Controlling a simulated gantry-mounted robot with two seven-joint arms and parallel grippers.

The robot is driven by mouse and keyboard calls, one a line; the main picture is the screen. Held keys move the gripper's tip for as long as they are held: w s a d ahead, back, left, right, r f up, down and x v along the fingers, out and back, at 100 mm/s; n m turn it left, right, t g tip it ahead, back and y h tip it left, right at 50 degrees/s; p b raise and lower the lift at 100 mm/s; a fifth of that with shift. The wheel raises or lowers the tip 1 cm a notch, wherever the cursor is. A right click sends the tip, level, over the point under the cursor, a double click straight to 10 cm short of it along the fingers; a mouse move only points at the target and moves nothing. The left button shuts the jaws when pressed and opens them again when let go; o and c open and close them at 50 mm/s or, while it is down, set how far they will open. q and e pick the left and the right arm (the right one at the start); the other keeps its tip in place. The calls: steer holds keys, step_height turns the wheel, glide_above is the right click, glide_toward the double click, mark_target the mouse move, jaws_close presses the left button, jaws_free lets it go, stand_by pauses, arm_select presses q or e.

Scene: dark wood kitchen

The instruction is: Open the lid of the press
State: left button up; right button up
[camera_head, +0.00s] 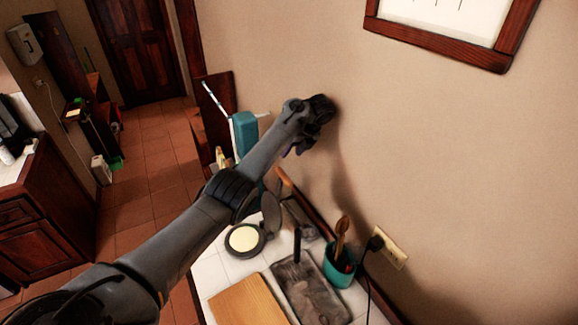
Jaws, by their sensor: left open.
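The press (245,239) is a round dark grey device with a pale yellow disc in it, on the white tiled counter. Its round grey lid (271,212) stands raised at the press's right side, toward the wall, so the press looks open. My left arm comes in from the left and passes over the counter. My left gripper (318,112) is open, high above and to the right of the press, close to the beige wall. It is apart from the lid and holds nothing that I can see. Its fingers are dark and hard to separate. My right gripper is out of view.
A wooden board (250,302) and a dark grey rectangular slab (311,292) lie nearer on the counter. A teal cup with wooden utensils (340,268) stands by a wall socket (390,248). A teal object (244,132) is behind my arm.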

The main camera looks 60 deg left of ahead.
mark_target(280, 169)
arm_select(q)
steer(key=x, duration=1)
steer(key=shift+s+a+f, duration=0.1)
steer(key=shift+f, duration=0.05)
jaws_close()
steer(key=shift+p, duration=0.3)
